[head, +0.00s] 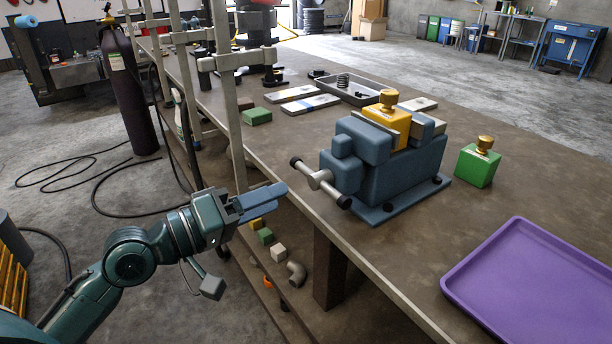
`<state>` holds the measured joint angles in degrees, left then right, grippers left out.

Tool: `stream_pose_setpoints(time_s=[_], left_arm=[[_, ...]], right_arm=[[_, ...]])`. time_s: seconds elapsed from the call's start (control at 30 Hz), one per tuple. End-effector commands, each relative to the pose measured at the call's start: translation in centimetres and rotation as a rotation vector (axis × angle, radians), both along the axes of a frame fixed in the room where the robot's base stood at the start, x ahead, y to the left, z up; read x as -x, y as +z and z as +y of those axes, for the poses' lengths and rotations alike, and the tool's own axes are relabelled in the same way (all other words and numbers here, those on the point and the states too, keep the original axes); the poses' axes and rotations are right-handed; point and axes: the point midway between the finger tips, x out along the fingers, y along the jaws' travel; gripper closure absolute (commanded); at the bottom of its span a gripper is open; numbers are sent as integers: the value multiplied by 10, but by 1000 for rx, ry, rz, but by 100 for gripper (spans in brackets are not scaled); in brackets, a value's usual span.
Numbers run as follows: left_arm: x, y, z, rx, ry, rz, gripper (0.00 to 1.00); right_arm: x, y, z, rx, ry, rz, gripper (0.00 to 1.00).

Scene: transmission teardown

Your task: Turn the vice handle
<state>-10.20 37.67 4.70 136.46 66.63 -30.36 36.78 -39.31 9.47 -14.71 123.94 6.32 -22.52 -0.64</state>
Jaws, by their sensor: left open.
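The blue vice (385,165) is on the workbench. Its handle, a short grey bar with black end knobs (320,181), sticks out from the vice's left end near the bench edge and slopes down to the right. A yellow block with a brass knob (387,112) sits between the vice jaws. My left gripper (284,193) is open and empty, just left of the handle and apart from it, beyond the bench edge. My right gripper is not in view.
A purple tray (545,285) lies at the bench's front right. A green block with a brass knob (478,163) stands right of the vice. A grey tray (352,92) is behind it. Upright metal posts (228,100) stand along the left bench edge. A lower shelf holds small parts.

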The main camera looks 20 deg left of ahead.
Motion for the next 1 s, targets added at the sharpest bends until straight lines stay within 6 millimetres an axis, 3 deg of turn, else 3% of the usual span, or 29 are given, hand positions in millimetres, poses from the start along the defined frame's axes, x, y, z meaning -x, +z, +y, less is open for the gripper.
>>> stream_pose_setpoints(time_s=[0.2,0.4,0.8,1.0], left_arm=[[-34,3,-25,6,1,-3,53],[-53,1,-41,2,0,0,53],[-59,-1,-46,-1,1,0,53],[-59,-1,-46,-1,1,0,68]], right_arm=[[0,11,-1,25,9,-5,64],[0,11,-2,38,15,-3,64],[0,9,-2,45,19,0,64],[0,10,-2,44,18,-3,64]])
